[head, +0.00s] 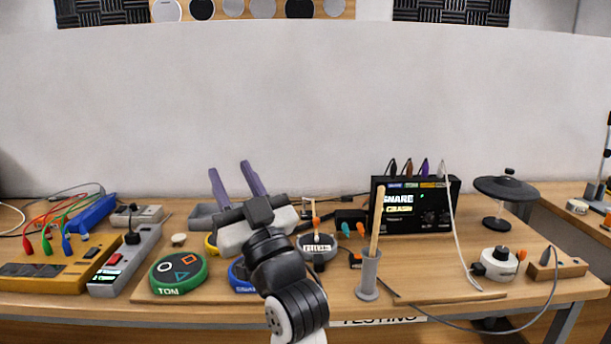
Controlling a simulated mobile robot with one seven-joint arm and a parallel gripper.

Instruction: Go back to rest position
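My gripper (230,170) is raised over the middle-left of the workbench, at the end of my arm rising from the bottom centre of the head view. Its two purple fingers stand apart with nothing between them, pointing up and away. My arm and gripper body hide part of a blue pad (239,282) and a yellow pad (210,245). A green pad (179,272) marked TOM lies to the left of my arm. A dark round pad (316,248) lies just right of the gripper body. A wooden stick (377,222) stands in a grey holder (368,280).
A black sound module (415,217) reading SNARE stands at the back right. A cymbal (505,188) on a stand is farther right. A yellow box with coloured clips (50,272) and a grey power strip (126,266) are at left. A grey cable hangs over the bench's front edge.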

